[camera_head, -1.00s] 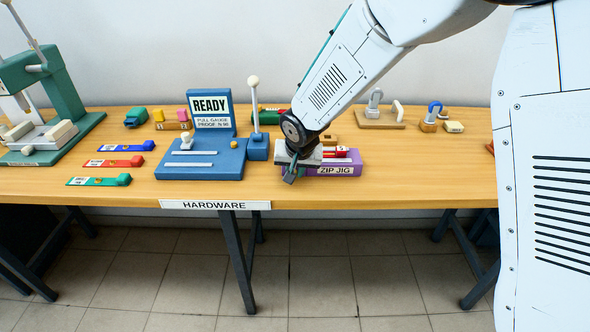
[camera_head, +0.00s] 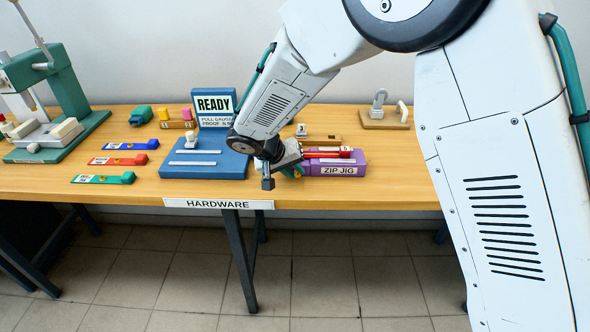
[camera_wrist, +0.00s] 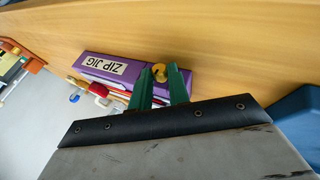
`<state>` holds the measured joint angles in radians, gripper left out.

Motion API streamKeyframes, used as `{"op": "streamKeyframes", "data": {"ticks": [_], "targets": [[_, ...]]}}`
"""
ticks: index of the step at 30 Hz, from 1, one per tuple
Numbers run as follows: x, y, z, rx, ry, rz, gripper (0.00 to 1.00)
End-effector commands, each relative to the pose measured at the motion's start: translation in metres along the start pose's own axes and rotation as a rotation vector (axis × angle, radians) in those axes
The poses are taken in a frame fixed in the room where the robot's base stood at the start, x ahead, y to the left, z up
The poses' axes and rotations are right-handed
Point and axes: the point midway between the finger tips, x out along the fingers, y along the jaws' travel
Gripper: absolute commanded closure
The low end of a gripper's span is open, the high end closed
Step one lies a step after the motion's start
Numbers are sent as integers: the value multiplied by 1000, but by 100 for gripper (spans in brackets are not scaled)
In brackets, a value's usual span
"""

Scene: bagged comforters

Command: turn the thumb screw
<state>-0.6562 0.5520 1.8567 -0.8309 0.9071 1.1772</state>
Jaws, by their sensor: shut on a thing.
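The purple zip jig (camera_head: 338,168) lies on the wooden table, its label facing the front edge. It also shows in the wrist view (camera_wrist: 117,70). The yellow thumb screw (camera_wrist: 159,69) is at the end of the jig in the wrist view, between the tips of my gripper's green fingers (camera_wrist: 160,80). My gripper is shut on the screw. In the head view my gripper (camera_head: 292,171) is low at the jig's left end, and the screw is hidden there.
A blue pull gauge (camera_head: 205,165) with a READY sign (camera_head: 213,105) stands just left of my gripper. Flat blue, red and green pieces (camera_head: 103,178) lie further left. A green press (camera_head: 60,95) is at far left. The table's front edge (camera_head: 390,206) is close.

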Motion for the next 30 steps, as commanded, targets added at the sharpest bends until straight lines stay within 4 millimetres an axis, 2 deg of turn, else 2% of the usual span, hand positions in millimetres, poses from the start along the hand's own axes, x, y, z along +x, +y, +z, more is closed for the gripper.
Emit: {"op": "streamKeyframes", "data": {"ticks": [9,22,23,24,25,30], "targets": [[1,-2,1,-35,-3,84,100],[1,-2,2,-38,-4,92,100],[1,-2,2,-38,-4,91,77],[1,-2,2,-38,-4,91,66],[1,-2,1,-38,-4,91,60],[1,-2,1,-38,-2,90,60]]}}
